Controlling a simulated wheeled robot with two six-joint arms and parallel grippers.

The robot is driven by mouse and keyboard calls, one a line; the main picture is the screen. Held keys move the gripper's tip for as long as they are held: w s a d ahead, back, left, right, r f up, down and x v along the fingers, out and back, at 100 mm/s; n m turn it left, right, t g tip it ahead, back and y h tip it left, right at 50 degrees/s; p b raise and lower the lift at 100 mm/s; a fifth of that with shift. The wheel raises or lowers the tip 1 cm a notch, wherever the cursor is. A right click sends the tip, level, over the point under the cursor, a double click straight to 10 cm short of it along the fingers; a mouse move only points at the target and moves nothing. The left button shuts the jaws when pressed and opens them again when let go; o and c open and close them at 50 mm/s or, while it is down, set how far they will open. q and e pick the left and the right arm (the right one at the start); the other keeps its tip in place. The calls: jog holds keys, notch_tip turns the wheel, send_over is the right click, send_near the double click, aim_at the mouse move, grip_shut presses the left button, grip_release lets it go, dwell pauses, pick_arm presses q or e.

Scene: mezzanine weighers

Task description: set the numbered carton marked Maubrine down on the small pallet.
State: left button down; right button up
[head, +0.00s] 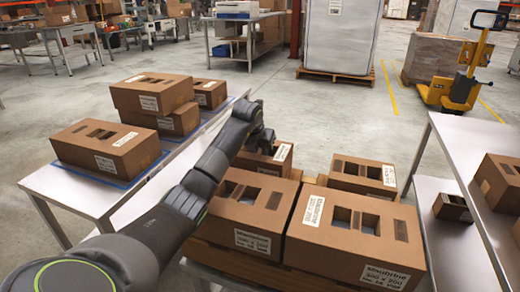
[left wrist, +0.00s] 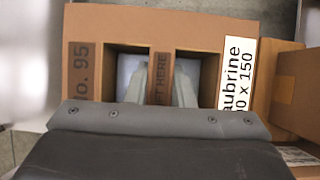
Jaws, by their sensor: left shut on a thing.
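My left gripper (head: 262,140) is shut on the bridge between two openings of a brown carton (head: 272,158). In the left wrist view the gripper (left wrist: 160,90) has a finger on each side of that bridge, and the carton (left wrist: 200,24) shows "No. 95" and a label ending "aubrine", "0 x 150". The carton is at the back left of the small wooden pallet (head: 230,262); I cannot tell whether it rests there or hangs just above. Other cartons stand on the pallet: front left (head: 228,207), front right (head: 335,255) and back right (head: 345,179). My right gripper is out of view.
A left table (head: 52,185) with a blue mat holds several cartons (head: 100,145). A right metal table (head: 460,150) holds more cartons, with a small one (head: 453,208) on its lower shelf. A yellow pallet truck (head: 465,85) stands behind on open floor.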

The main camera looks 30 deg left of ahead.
pick_arm(q)
jog(key=shift+f, duration=0.2)
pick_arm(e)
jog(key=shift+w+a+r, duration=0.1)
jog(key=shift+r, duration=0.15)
pick_arm(q)
jog(key=shift+f, duration=0.15)
jog(key=c, duration=1.2)
grip_release()
jog(key=shift+o, duration=0.2)
jog(key=shift+f, duration=0.1)
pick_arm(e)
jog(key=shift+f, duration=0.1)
pick_arm(q)
jog(key=shift+s+r, duration=0.15)
jog(key=shift+r, duration=0.15)
jog(key=p+v, duration=0.2)
jog(key=v, duration=1.5)
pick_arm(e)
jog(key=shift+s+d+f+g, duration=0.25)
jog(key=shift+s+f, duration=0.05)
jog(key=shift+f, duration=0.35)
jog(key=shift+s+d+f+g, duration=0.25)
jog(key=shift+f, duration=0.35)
